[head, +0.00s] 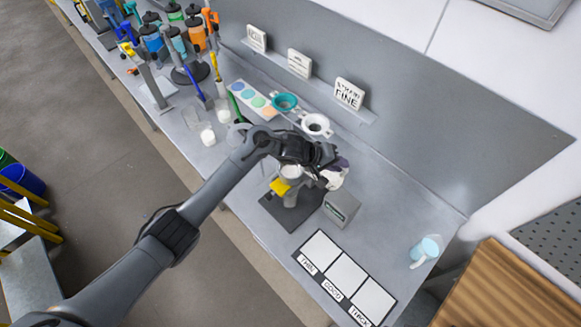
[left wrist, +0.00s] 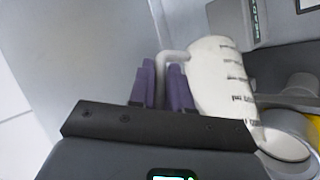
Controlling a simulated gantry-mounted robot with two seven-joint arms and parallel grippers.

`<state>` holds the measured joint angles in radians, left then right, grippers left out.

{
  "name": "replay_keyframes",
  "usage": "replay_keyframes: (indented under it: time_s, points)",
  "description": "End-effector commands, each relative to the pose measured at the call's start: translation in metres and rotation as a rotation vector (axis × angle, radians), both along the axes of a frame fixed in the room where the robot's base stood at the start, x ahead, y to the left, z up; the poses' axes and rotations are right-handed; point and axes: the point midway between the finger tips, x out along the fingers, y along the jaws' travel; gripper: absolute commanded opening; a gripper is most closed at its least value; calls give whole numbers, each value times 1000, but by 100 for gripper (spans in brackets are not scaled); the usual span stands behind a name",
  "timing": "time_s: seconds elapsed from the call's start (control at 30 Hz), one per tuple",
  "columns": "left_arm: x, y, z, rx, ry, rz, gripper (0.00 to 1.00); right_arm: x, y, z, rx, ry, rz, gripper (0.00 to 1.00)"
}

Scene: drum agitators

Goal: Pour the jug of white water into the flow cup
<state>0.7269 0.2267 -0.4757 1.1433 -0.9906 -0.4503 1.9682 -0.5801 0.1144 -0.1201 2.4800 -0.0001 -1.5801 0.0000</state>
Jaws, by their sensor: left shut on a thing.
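My left gripper (head: 328,162) is shut on the handle of a white jug (head: 336,178); the arm partly hides the jug in the head view. In the left wrist view, the purple fingers (left wrist: 165,88) pinch the handle, and dark graduation marks show on the jug (left wrist: 220,82). The flow cup (head: 291,171) sits on a stand with a dark base, left of the jug. Its round rim (left wrist: 287,138) also shows close beside the jug in the left wrist view. My right gripper is out of view.
A small grey box (head: 341,208) stands right of the stand. A THIN/GOOD/THICK board (head: 345,275) lies in front. A light-blue jug (head: 424,251) stands at the right. Strainers (head: 316,125), cups and several mixers line the bench toward the left back. The bench's right part is mostly clear.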

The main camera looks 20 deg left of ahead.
Motion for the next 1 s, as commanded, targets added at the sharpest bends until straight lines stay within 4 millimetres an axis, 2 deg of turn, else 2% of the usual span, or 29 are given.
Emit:
replay_keyframes:
  time_s: [0.77, 0.87, 1.0]
  points:
    - [0, 2, 5, -33, -4, 1, 0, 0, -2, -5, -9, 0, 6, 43]
    - [0, -3, 7, 8, 0, 0, 0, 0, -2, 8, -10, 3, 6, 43]
    - [1, -20, -27, 218, 20, -2, 0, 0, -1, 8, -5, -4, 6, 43]
